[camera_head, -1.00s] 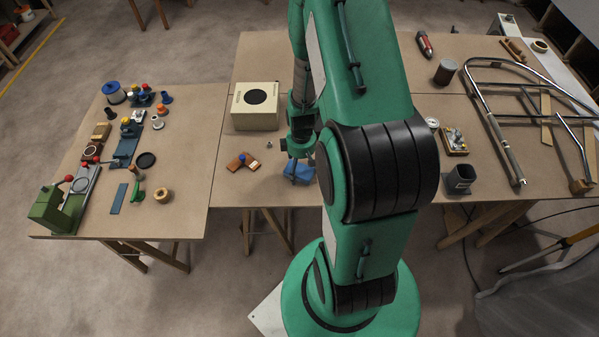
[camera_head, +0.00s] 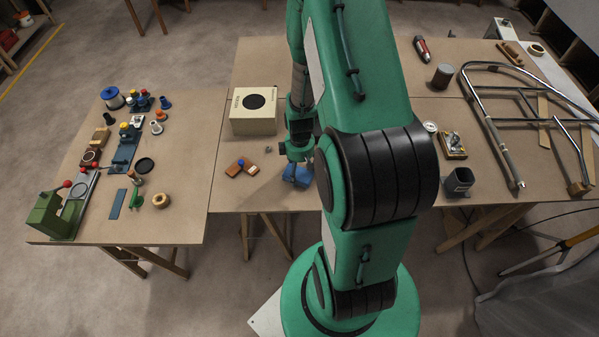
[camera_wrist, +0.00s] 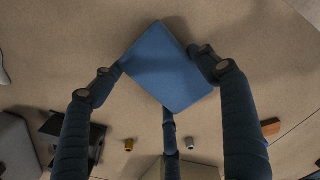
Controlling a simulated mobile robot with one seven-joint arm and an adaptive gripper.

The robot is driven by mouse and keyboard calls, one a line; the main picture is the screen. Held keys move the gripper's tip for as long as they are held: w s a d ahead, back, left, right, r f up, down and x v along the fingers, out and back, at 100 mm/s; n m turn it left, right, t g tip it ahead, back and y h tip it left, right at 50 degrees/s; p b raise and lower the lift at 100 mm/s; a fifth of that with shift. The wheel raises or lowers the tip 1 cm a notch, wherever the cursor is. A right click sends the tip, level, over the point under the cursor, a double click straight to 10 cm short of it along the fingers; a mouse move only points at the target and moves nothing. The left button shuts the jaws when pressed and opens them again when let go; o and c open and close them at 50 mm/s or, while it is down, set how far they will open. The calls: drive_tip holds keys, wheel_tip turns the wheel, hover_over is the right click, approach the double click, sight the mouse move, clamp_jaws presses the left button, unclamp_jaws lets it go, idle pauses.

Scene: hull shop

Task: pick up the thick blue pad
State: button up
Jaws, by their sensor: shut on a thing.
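The thick blue pad (camera_wrist: 165,68) is a flat-faced blue block held between my gripper's fingers in the wrist view. In the head view the pad (camera_head: 297,176) shows below my gripper (camera_head: 297,160), over the front part of the middle table, partly hidden by my arm. My gripper (camera_wrist: 166,75) is shut on the pad, with fingers on its left and right sides and a third finger at its near edge. I cannot tell from the pictures how far the pad is above the table.
A wooden block with a blue knob (camera_head: 240,167) lies left of the pad. A dark square cup (camera_head: 459,181) and a bent tube frame (camera_head: 497,133) are at right. The left table (camera_head: 185,215) carries many small parts.

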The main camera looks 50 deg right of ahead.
sight(300, 170)
drive_tip(key=shift+r, duration=0.45)
wheel_tip(300, 170, up, 2)
drive_tip(key=shift+r+p, duration=0.15)
drive_tip(key=shift+p, duration=0.15)
drive_tip(key=s+a, duration=0.3)
drive_tip(key=s, duration=0.1)
drive_tip(key=s+a, duration=0.2)
drive_tip(key=s, duration=0.3)
drive_tip(key=s+a+r+p, duration=0.1)
drive_tip(key=s+a, duration=0.2)
drive_tip(key=s, duration=0.1)
drive_tip(key=shift+s+a+r, duration=0.1)
drive_tip(key=shift+s+a, duration=0.15)
drive_tip(key=shift+a, duration=0.1)
drive_tip(key=shift+c, duration=0.2)
